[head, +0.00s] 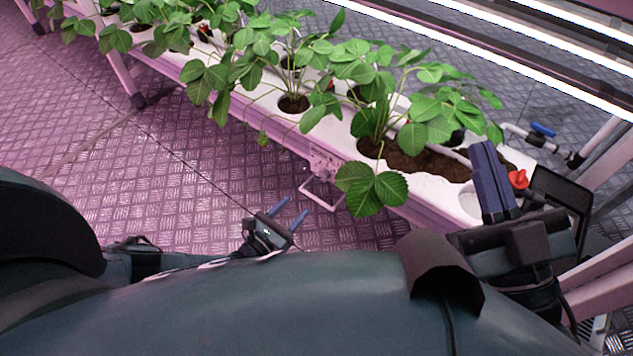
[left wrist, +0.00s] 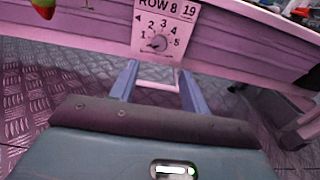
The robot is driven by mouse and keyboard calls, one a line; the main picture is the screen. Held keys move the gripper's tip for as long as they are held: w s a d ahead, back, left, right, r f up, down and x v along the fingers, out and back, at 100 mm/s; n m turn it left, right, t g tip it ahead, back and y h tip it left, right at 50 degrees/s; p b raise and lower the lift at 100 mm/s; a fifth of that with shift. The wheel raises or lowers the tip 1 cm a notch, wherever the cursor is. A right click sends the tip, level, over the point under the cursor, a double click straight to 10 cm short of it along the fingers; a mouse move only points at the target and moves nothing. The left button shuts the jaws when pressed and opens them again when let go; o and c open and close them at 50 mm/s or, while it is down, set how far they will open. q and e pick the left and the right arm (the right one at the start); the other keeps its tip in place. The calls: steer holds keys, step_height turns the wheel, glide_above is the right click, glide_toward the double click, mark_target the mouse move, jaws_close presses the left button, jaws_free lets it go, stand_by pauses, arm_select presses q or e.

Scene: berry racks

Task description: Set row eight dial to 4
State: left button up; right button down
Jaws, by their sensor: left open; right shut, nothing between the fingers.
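The row eight dial (left wrist: 158,43) is a small round knob on a pale plate marked "ROW 8" with the numbers 1 to 5. Its pointer is too small to read surely. In the head view, the plate (head: 322,165) is on the side of the white planter, too small to read. My left gripper (head: 291,208) is open, below and left of the plate. In the left wrist view its two blue fingers (left wrist: 160,75) point toward the plate, below the dial, apart from it. My right gripper (head: 487,172) is shut and empty over the planter's right end.
The white planter (head: 412,206) holds several strawberry plants, and leaves (head: 372,188) hang near the plate's right. A pale loop (head: 318,192) sticks out below the plate. A red valve handle (head: 518,179) is beside my right gripper. Metal floor lies clear at left.

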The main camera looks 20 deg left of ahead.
mark_target(322, 178)
arm_select(q)
steer(key=b+x, duration=0.3)
steer(key=x, duration=0.7)
steer(key=shift+f, duration=0.15)
steer(key=shift+w+d+b, duration=0.2)
steer(key=shift+w+b, duration=0.15)
steer(key=shift+w, duration=0.25)
arm_select(e)
steer(key=shift+s+d+r+n+y, duration=0.1)
steer(key=shift+s+r+n+y, duration=0.1)
steer(key=shift+r+n+y, duration=1.15)
steer(key=shift+s+d+r+n+y, duration=0.15)
steer(key=shift+r+n+y, duration=0.85)
steer(key=shift+n+y, duration=0.5)
arm_select(q)
steer(key=shift+c, duration=0.4)
steer(key=c, duration=0.9)
